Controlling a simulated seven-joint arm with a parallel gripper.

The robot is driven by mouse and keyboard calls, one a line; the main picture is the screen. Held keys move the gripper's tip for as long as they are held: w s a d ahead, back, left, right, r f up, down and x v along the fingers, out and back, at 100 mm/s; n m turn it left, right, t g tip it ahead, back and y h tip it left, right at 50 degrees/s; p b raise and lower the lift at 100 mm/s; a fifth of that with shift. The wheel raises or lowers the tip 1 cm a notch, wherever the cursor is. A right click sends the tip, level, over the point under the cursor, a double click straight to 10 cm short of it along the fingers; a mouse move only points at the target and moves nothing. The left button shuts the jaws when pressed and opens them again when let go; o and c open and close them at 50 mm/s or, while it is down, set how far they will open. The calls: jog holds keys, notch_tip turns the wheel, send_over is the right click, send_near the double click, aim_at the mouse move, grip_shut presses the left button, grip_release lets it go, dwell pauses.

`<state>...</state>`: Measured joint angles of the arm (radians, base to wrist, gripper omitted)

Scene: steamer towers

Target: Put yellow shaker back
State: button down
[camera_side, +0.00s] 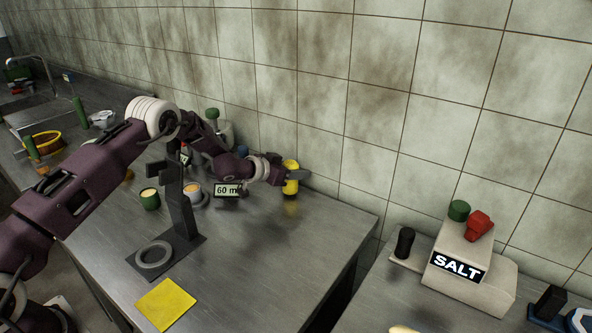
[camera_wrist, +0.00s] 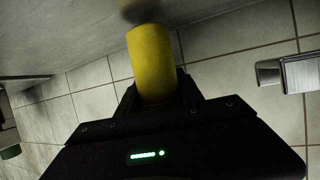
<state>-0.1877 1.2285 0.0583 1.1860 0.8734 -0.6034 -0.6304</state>
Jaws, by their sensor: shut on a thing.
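The yellow shaker (camera_side: 291,166) is in my gripper (camera_side: 287,174), near the tiled wall at the back right of the steel table. In the side view it looks upright and a little above the tabletop, with a yellow reflection below it. In the wrist view the yellow shaker (camera_wrist: 151,62) stands out from between the jaws of my gripper (camera_wrist: 160,90), which are shut on it. Its far end there meets a dark blurred patch on the steel surface. I cannot tell whether the shaker touches the table.
A sign reading "60 m" (camera_side: 228,190), a white cup (camera_side: 193,192) and a green cup (camera_side: 149,199) stand left of my gripper. A dark stand (camera_side: 181,215) and a yellow cloth (camera_side: 166,304) are nearer. A SALT rack (camera_side: 459,263) holds green and red shakers on the right counter. The table's right part is clear.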

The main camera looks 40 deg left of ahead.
jog(key=shift+f, duration=0.5)
jog(key=c, duration=0.7)
grip_release()
notch_tip(320, 180, up, 10)
